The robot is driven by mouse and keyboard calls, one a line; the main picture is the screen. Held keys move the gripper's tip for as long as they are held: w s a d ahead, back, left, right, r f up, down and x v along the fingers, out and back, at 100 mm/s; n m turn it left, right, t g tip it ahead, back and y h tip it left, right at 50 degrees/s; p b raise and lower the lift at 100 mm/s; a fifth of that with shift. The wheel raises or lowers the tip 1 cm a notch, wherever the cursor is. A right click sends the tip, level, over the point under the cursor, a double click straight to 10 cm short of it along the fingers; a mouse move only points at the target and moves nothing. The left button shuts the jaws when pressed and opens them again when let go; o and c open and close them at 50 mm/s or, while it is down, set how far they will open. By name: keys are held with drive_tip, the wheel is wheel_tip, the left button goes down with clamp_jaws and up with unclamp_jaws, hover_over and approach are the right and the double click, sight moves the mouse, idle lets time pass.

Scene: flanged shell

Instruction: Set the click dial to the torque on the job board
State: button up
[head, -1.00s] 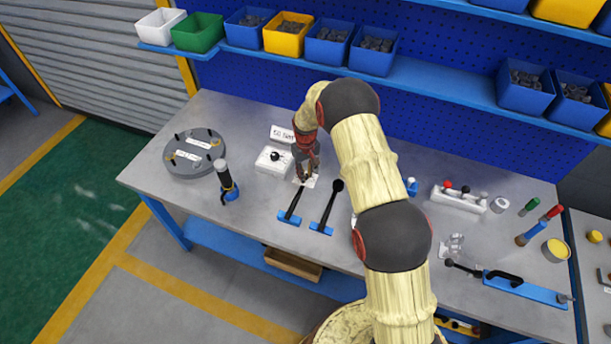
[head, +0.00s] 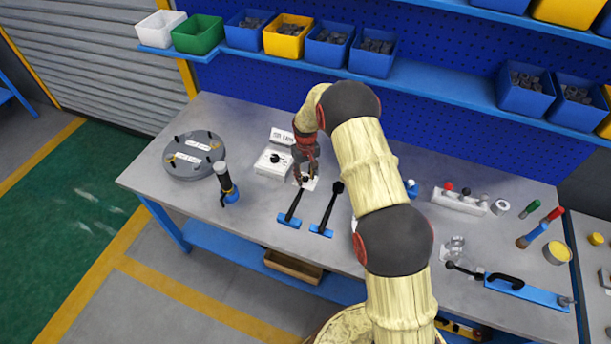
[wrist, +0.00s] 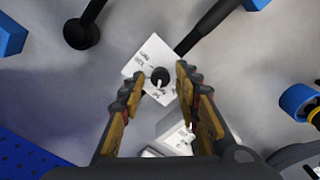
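A small white plate (wrist: 146,60) with printed marks carries a black round dial knob (wrist: 160,75) with a pale pointer line. The marks are too small to read surely. My gripper (wrist: 160,83) is open, its fingertips to either side of the knob in the wrist view, with gaps showing. In the head view my gripper (head: 306,174) is low over the plate (head: 310,184) and partly hides it. A white sign (head: 282,136) with blurred black lettering, perhaps the job board, stands behind a white box (head: 270,167) with a black knob.
Two black-handled levers on blue bases (head: 289,219) (head: 321,230) lie just in front of my gripper. A grey round disc (head: 194,155) and an upright black-and-blue tool (head: 227,184) are to the left. Bare bench shows at the front left.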

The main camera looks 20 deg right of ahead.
sight(306, 178)
drive_tip(key=shift+o, duration=0.3)
wheel_tip(306, 178, up, 12)
idle(0.5)
idle(0.4)
drive_tip(key=s+r+t+b, duration=0.2)
drive_tip(key=s+r+b, duration=0.2)
drive_tip(key=s, duration=0.9)
drive_tip(key=s+r+m+t+b, duration=0.1)
drive_tip(key=s+r+b, duration=0.3)
drive_tip(key=s+r, duration=0.4)
drive_tip(key=s+r+t+b, duration=0.2)
drive_tip(key=s+r+b, duration=0.2)
drive_tip(key=s, duration=1.6)
drive_tip(key=shift+r+m+t, duration=0.3)
drive_tip(key=shift+r+m, duration=0.1)
drive_tip(key=shift+r, duration=0.6)
